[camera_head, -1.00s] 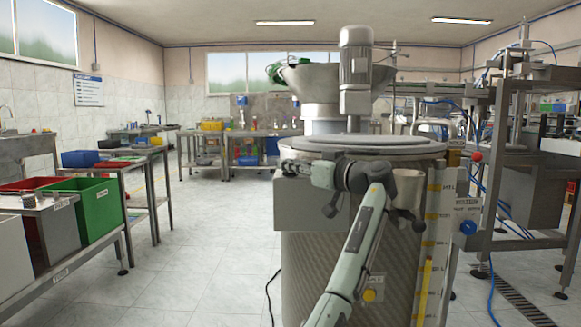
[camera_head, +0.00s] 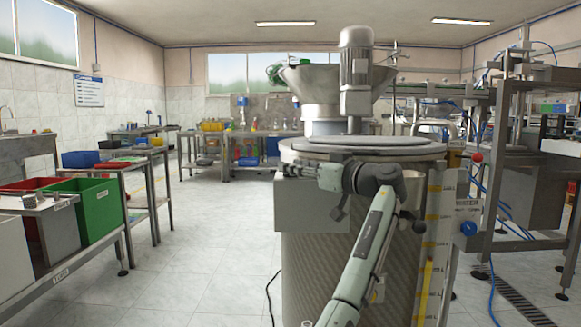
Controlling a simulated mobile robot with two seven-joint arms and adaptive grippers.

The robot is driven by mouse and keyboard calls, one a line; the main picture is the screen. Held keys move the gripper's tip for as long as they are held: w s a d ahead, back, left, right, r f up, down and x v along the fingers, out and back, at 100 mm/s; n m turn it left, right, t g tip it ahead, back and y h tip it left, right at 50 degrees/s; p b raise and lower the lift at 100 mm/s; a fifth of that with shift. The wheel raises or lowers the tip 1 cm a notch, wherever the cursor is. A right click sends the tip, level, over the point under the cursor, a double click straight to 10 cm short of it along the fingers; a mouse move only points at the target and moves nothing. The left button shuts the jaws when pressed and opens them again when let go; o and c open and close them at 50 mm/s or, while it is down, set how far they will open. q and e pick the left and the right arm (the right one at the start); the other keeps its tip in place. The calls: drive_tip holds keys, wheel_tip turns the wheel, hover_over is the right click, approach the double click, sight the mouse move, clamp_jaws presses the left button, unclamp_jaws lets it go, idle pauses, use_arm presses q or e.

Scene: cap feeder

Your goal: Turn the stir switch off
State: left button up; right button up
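I cannot make out the stir switch for certain; the gripper and wrist cover part of the box's upper side.
A blue knob (camera_head: 468,228) sits on a labelled panel right of the vat. A motor (camera_head: 356,70) stands above the lid (camera_head: 370,145). Red and green bins (camera_head: 98,208) stand on a left bench. The floor between is clear.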

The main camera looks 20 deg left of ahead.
use_arm(q)
drive_tip(key=v, duration=1)
drive_tip(key=shift+d, duration=0.1)
